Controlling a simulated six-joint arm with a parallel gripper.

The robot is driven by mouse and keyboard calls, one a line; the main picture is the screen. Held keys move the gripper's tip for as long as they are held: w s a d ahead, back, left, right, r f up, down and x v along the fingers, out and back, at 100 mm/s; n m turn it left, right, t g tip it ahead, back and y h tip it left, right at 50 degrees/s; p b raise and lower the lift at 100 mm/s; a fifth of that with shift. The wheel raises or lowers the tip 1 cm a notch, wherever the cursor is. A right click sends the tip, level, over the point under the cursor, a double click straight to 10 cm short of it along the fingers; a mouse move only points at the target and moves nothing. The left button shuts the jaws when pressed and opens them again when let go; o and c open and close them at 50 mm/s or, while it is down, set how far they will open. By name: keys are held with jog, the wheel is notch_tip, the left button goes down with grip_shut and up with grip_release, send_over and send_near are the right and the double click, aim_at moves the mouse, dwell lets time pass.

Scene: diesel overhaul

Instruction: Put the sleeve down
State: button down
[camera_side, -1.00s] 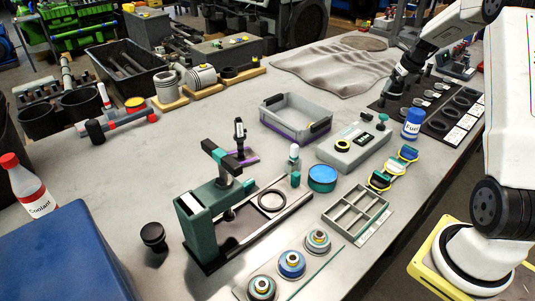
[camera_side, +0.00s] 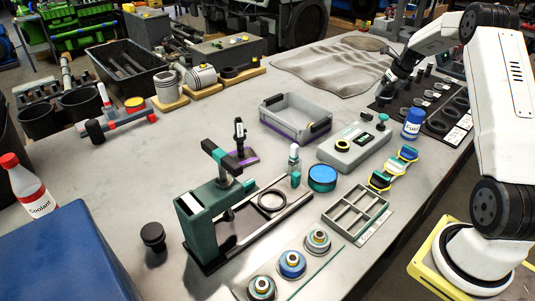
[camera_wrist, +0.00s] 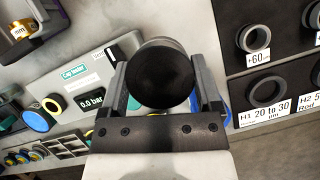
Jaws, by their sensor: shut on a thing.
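My gripper (camera_wrist: 163,98) is shut on a dark round sleeve (camera_wrist: 160,72), which sits between both fingers in the wrist view. I see the sleeve nearly end-on, as a black disc with a greyish rim. In the side view my gripper (camera_side: 387,90) is low at the back right, at the left edge of the dark parts board (camera_side: 437,128). The sleeve is too small and dark there to tell apart from the gripper, so I cannot tell whether it touches a surface.
The board carries several dark rings with white labels, including a ring by the "H1 20 to 30" card (camera_wrist: 266,116). A grey cap tester (camera_side: 352,153), a blue can (camera_side: 412,123) and a grey tray (camera_side: 283,112) stand nearby. A crumpled grey cloth (camera_side: 330,68) lies behind.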

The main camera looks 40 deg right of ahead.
jog(key=shift+w+d+f, duration=0.95)
jog(key=shift+w+f, duration=0.15)
jog(key=shift+f, duration=0.05)
jog(key=shift+w+d+f, duration=0.9)
jog(key=shift+w+f, duration=0.25)
jog(key=shift+f, duration=0.05)
jog(key=shift+w+d+f, duration=0.95)
jog(key=shift+w+f, duration=0.15)
jog(key=shift+f, duration=0.05)
jog(key=shift+w+f, duration=0.1)
jog(key=shift+f, duration=0.15)
jog(key=shift+d+f, duration=0.1)
jog(key=shift+f, duration=1.45)
jog(key=shift+f, duration=0.15)
grip_release()
